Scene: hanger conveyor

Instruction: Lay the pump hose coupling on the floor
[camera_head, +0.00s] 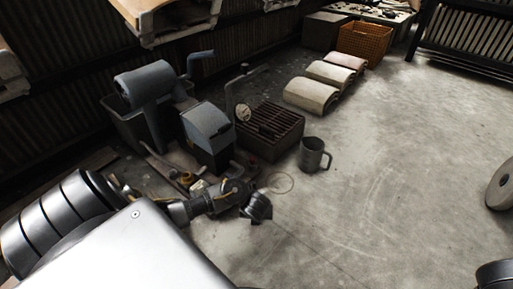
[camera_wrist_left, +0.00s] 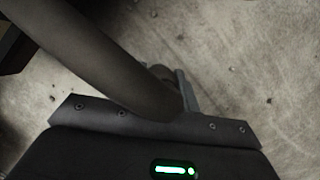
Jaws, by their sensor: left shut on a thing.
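My left arm reaches in from the left in the head view, with the left gripper (camera_head: 257,208) low over the concrete floor (camera_head: 350,215). In the left wrist view the left gripper (camera_wrist_left: 183,92) is mostly hidden behind a thick dark tube. This tube, seemingly the pump hose coupling (camera_wrist_left: 90,52), slants from the upper left down to the jaws, which are shut on it. Its far end is hidden. In the head view I cannot clearly separate the coupling from the gripper, nor tell whether it touches the floor. My right gripper is not in view.
A grey mug (camera_head: 313,155) and a slatted dark box (camera_head: 270,132) stand just beyond the gripper. Blue-grey machines (camera_head: 207,130) stand to the left. Curved pale tiles (camera_head: 311,95) and an orange crate (camera_head: 364,43) lie farther back. The floor on the right is largely clear.

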